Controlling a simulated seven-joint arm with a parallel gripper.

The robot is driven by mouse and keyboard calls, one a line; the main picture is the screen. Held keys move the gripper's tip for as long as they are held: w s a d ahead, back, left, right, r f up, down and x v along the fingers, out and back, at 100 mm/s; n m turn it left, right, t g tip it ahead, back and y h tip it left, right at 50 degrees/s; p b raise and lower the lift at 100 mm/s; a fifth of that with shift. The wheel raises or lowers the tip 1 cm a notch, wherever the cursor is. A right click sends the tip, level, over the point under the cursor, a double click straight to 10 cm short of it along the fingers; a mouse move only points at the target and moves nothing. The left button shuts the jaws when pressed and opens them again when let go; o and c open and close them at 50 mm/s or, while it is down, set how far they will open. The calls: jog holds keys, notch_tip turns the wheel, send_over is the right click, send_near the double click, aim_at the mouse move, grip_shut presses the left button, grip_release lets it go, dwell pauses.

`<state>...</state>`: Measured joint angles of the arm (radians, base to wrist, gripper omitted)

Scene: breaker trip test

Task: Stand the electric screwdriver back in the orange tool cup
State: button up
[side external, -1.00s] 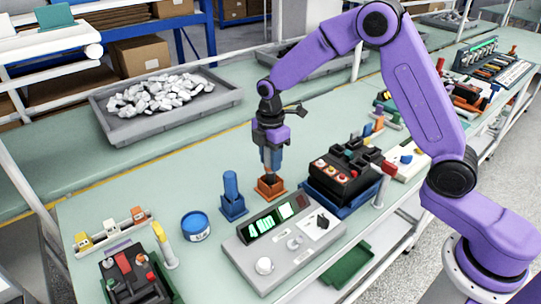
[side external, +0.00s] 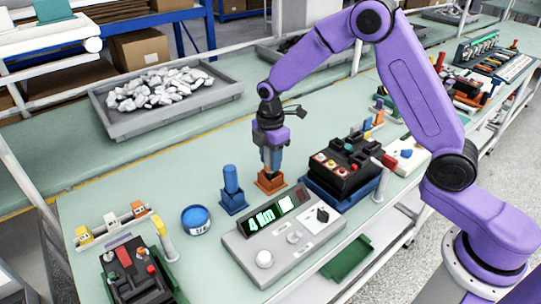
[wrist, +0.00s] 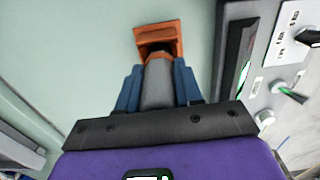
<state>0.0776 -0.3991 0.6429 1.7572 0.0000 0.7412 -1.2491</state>
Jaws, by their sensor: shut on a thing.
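The orange tool cup (side external: 270,182) stands on the green bench, behind the grey meter. My gripper (side external: 271,160) points down just above it. In the wrist view my gripper (wrist: 158,82) has its blue fingers shut on both sides of the electric screwdriver (wrist: 157,90). The screwdriver shows as a grey body with an orange part at its far end. That end overlaps the near side of the cup's dark opening (wrist: 158,46). How deep its lower end reaches is hidden. In the side view the fingers hide most of the screwdriver, which looks about upright.
A blue holder (side external: 232,192) stands close left of the cup. The grey meter (side external: 282,228) with a lit display is in front, and a black breaker unit (side external: 345,165) is to the right. A blue tin (side external: 196,219) is further left.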

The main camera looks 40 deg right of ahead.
jog(key=shift+f, duration=0.1)
jog(key=o, duration=1.1)
notch_tip(320, 180, up, 17)
jog(key=shift+r, duration=0.2)
jog(key=s+a+f+m, duration=0.1)
jog(key=s+m, duration=0.2)
jog(key=s, duration=1.3)
jog(key=s+d+f, duration=0.1)
jog(key=s+d, duration=0.1)
jog(key=s, duration=0.4)
jog(key=s+d+f+m, duration=0.1)
jog(key=s+d+f, duration=0.1)
jog(key=s, duration=0.4)
jog(key=s+d+f+m, duration=0.1)
jog(key=s+d+f, duration=0.1)
jog(key=s, duration=0.4)
jog(key=shift+s+d, duration=0.3)
jog(key=shift+d, duration=0.3)
